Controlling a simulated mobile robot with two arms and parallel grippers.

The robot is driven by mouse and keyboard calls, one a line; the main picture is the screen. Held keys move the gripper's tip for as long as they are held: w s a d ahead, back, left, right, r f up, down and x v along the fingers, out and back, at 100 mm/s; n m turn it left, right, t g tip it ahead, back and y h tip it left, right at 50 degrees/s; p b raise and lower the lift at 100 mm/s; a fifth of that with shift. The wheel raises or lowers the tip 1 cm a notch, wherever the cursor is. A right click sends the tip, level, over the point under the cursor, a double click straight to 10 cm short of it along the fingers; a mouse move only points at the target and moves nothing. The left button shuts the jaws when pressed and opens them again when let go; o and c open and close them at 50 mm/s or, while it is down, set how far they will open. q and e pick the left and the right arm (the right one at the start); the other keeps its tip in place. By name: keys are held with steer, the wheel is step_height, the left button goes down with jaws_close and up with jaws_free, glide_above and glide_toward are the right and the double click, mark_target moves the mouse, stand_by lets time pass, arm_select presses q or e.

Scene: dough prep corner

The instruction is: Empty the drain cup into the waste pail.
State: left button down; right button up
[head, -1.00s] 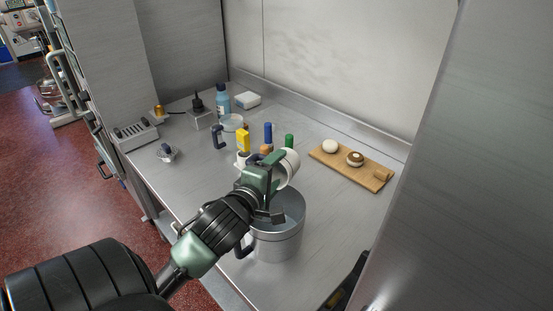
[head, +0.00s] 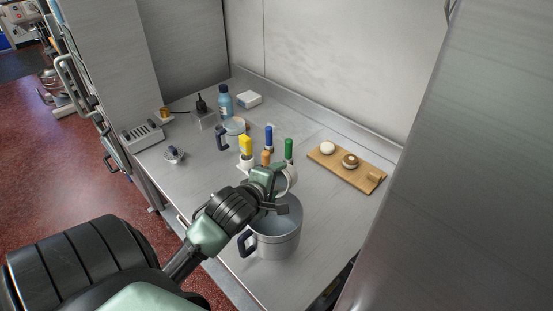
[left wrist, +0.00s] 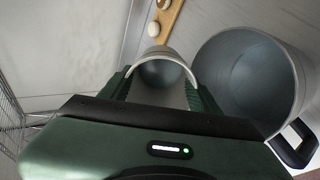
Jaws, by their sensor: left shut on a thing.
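My left gripper (head: 268,187) is shut on a pale cup (head: 291,180), which I take to be the drain cup. In the head view the gripper hides most of the cup; its visible part shows just above the pail's far rim. The left wrist view shows the cup's light rim and grey inside (left wrist: 160,72) between the fingers. The waste pail (head: 277,242) is a grey metal bucket with a dark handle, standing on the counter. In the left wrist view the open pail (left wrist: 240,85) is right beside the cup. I cannot tell the cup's exact tilt or contents. My right gripper is not in view.
Behind the gripper stand yellow-topped (head: 246,146), blue-topped (head: 269,138) and green-topped (head: 289,149) items. A wooden board (head: 330,165) with pale round pieces lies at the right. A blue bottle (head: 225,103) stands at the back. The counter between board and pail is clear.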

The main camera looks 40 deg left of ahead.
arm_select(q)
steer(key=shift+r, duration=0.1)
steer(key=shift+r+g, duration=0.35)
steer(key=shift+g, duration=0.25)
steer(key=g, duration=0.1)
steer(key=g+h, duration=0.1)
steer(key=shift+s+r+g, duration=0.1)
steer(key=shift+r+g, duration=0.2)
steer(key=shift+g, duration=0.1)
steer(key=shift+s+g, duration=0.15)
steer(key=shift+g, duration=0.25)
steer(key=shift+h, duration=0.3)
